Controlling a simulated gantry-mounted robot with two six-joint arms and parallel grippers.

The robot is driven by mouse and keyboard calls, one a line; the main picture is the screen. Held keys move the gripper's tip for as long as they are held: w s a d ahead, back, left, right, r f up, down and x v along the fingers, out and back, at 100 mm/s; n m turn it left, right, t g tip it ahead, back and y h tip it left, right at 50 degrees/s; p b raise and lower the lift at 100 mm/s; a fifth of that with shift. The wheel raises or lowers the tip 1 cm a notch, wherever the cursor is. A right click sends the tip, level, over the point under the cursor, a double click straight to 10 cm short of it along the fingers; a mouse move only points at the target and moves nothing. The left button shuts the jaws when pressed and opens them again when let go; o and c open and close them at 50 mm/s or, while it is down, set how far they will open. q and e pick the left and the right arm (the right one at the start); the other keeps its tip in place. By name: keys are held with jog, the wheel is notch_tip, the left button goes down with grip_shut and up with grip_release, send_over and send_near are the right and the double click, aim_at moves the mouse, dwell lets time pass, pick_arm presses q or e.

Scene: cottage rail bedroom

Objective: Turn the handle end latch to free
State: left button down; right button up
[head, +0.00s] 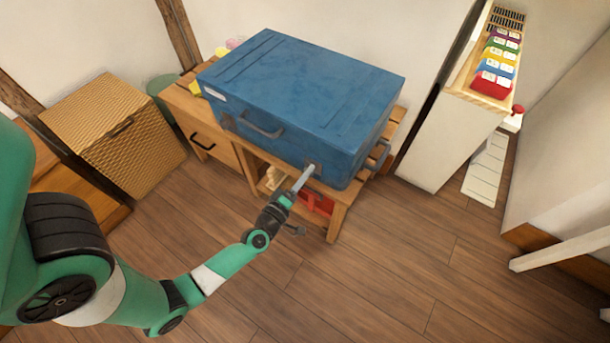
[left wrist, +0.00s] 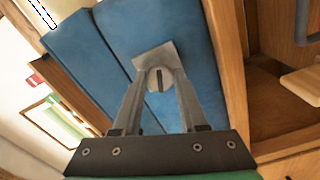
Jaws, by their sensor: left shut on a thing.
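The blue case (head: 300,85) lies shut on a wooden bench. The handle end latch (head: 313,168) is a small grey fitting low on its front face, near the right corner. In the left wrist view the latch (left wrist: 153,56) shows a pale plate and a round knob with a dark slot. My left gripper (head: 306,174) reaches it from the front. In the left wrist view its two fingers (left wrist: 158,82) are closed in on either side of the knob and grip it. The fingertips partly hide the knob. My right gripper is not in view.
The case has a dark front handle (head: 262,128) and another at its right end (head: 378,156). The wooden bench (head: 340,212) holds a red item (head: 318,203) underneath. A wicker box (head: 115,130) stands left, a white cabinet (head: 440,140) right. The floor in front is clear.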

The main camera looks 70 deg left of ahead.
pick_arm(q)
jog(key=shift+n, duration=1.9)
jog(key=shift+c, duration=2.2)
grip_release()
jog(key=p+v, duration=0.2)
jog(key=v, duration=0.9)
jog(key=shift+s+d, duration=0.15)
jog(key=shift+s, duration=0.15)
